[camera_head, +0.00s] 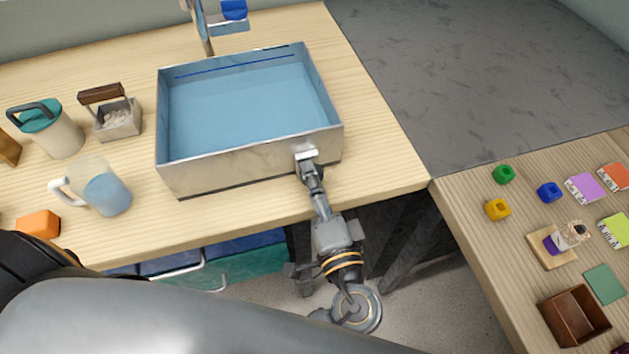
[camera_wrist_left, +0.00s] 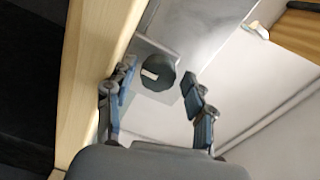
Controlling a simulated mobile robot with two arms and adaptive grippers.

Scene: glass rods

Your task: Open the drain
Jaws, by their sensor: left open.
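The metal basin (camera_head: 235,171) stands on the wooden table and holds blue water (camera_head: 245,105). A pale plate (camera_head: 306,153) sits on its front wall near the right corner. In the left wrist view a dark round knob (camera_wrist_left: 158,72) with a pale mark shows against a light metal surface. My left gripper (camera_head: 311,178) reaches up to the plate from the front. In the wrist view its open fingers (camera_wrist_left: 158,95) stand on either side of the knob, with gaps visible. Contact cannot be told. My right gripper is not in view.
A faucet (camera_head: 205,30) stands behind the basin. A glass pitcher (camera_head: 107,192), a teal-lidded jug (camera_head: 58,135) and a small metal box (camera_head: 118,120) stand left. The right table (camera_head: 470,200) holds several coloured blocks and a brown box (camera_head: 575,315). A gap separates the tables.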

